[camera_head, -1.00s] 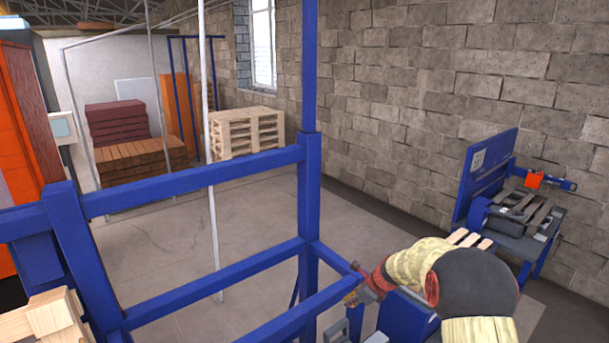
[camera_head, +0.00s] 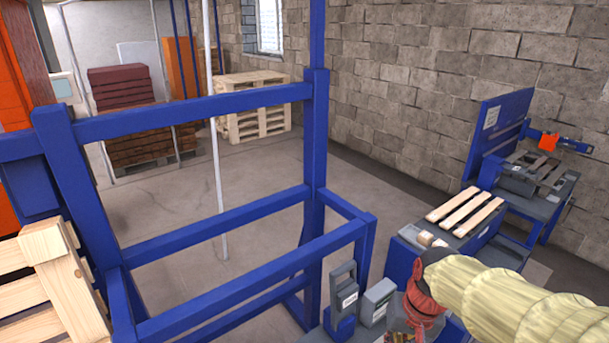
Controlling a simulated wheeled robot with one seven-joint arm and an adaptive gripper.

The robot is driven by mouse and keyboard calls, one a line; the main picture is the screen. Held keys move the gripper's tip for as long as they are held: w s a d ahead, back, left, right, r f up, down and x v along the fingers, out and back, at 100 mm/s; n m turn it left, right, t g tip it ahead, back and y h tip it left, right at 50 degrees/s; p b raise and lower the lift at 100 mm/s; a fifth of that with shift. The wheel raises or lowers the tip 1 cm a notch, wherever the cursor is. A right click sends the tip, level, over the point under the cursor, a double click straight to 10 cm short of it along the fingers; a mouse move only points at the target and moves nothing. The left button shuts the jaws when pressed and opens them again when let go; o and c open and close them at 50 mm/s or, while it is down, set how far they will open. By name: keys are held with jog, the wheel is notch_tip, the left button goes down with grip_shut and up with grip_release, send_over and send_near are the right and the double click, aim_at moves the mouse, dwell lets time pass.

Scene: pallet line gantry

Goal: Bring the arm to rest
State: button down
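My arm, in a pale yellow sleeve (camera_head: 515,300), reaches in from the lower right edge of the head view. A red cuffed wrist (camera_head: 425,298) is at its end, over the blue and grey machinery at the bottom. My gripper (camera_head: 402,335) is only partly visible at the bottom edge, below the wrist. Its fingers are cut off or too unclear to show whether they are open or shut, or whether they hold anything.
A blue gantry frame (camera_head: 318,150) stands in front, with a grey box (camera_head: 377,298) near its right foot. A bench with wooden slats (camera_head: 463,212) and a blue-panelled station (camera_head: 497,130) are at right. Pallets (camera_head: 250,105) stand behind; light wooden pallets (camera_head: 50,285) are at lower left.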

jog(key=s+f+n+t+h+b, duration=0.1)
jog(key=s+f+t+b, duration=0.3)
jog(key=s+b, duration=0.6)
jog(key=f+n+b, duration=0.1)
jog(key=b, duration=0.2)
jog(key=shift+s+d+f+b, duration=0.2)
jog(key=shift+f+b, duration=0.1)
jog(key=shift+b, duration=0.1)
